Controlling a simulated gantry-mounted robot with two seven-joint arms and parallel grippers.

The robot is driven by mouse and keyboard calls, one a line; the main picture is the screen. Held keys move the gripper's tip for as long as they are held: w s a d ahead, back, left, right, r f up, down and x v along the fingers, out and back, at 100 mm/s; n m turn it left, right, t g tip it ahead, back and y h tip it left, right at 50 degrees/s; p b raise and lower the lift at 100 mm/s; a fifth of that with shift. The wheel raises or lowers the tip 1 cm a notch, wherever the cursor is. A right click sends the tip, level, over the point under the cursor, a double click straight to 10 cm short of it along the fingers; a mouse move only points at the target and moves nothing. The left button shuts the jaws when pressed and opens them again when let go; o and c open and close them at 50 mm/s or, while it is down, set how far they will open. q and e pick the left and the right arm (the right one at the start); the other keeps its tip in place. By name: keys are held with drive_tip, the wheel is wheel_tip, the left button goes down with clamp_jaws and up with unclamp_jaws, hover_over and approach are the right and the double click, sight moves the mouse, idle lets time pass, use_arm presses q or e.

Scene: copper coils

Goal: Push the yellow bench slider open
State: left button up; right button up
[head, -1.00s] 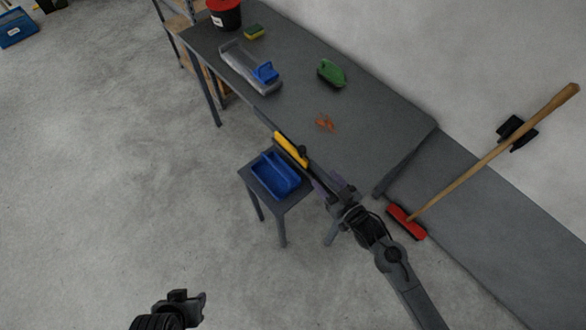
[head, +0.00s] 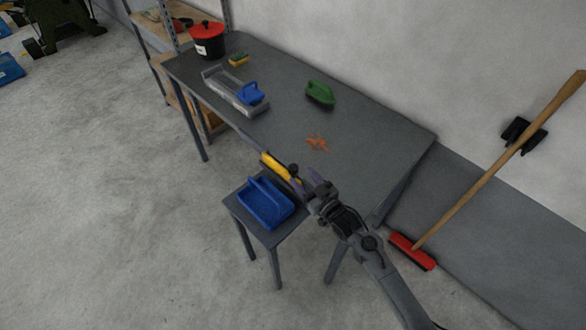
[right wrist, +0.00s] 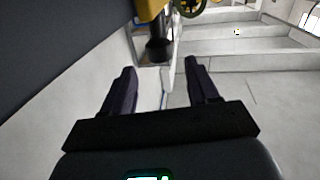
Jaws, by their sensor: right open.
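The yellow bench slider (head: 275,165) is at the front edge of the grey workbench, above the small side table. A dark round knob (head: 293,170) is at its right end. My right gripper (head: 300,184) is just right of this knob. In the right wrist view the yellow slider (right wrist: 150,9) is at the top, with the black knob (right wrist: 158,48) ahead of the gap between the open fingers of my right gripper (right wrist: 160,66). The fingers look empty, and I cannot tell if they touch the knob. My left gripper is out of view.
The grey workbench (head: 370,145) holds copper-coloured coils (head: 317,143), a green brush (head: 320,93), a grey tray with a blue-handled tool (head: 250,93), a sponge and a red-lidded bucket (head: 208,42). A blue bin (head: 265,203) stands on the side table. A broom (head: 490,175) leans right.

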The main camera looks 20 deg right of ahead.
sight(296, 171)
drive_tip(key=shift+b+x, duration=0.45)
drive_tip(key=shift+x, duration=2.55)
clamp_jaws()
